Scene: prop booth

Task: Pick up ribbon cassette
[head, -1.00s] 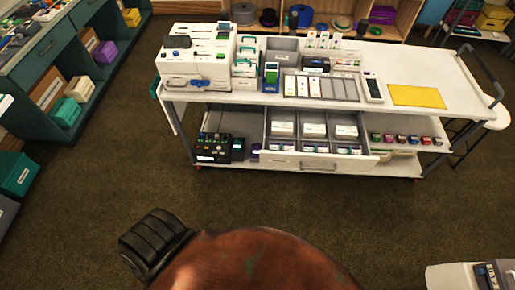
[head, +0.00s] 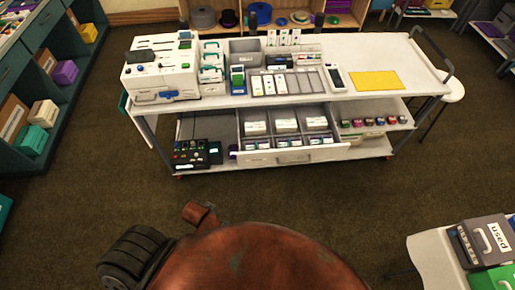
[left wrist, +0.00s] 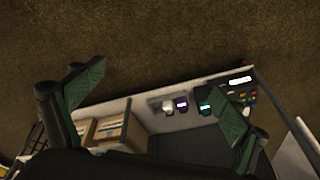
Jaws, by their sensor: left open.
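No cassette can be named with certainty. On the cart's lower shelf, left of the open drawer, small dark cartridge-like items stand close together: one with a teal label (head: 215,152) and a purple one (head: 233,151). The left wrist view shows similar small items, a teal-labelled one (left wrist: 205,106), a purple one (left wrist: 182,104) and a whitish one (left wrist: 168,106); which is the ribbon cassette I cannot tell. My left gripper (left wrist: 160,78) is open and empty, its green-padded fingers wide apart, with the shelf items between and beyond them. My right gripper is out of view.
The white cart (head: 340,102) carries a label machine (head: 160,70) and a yellow sheet (head: 376,85) on top. Its open drawer (head: 290,156) juts forward. A black button box (head: 190,153) stands at the shelf's left end. A white table (head: 429,262) is at lower right. Floor (head: 340,205) before the cart is clear.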

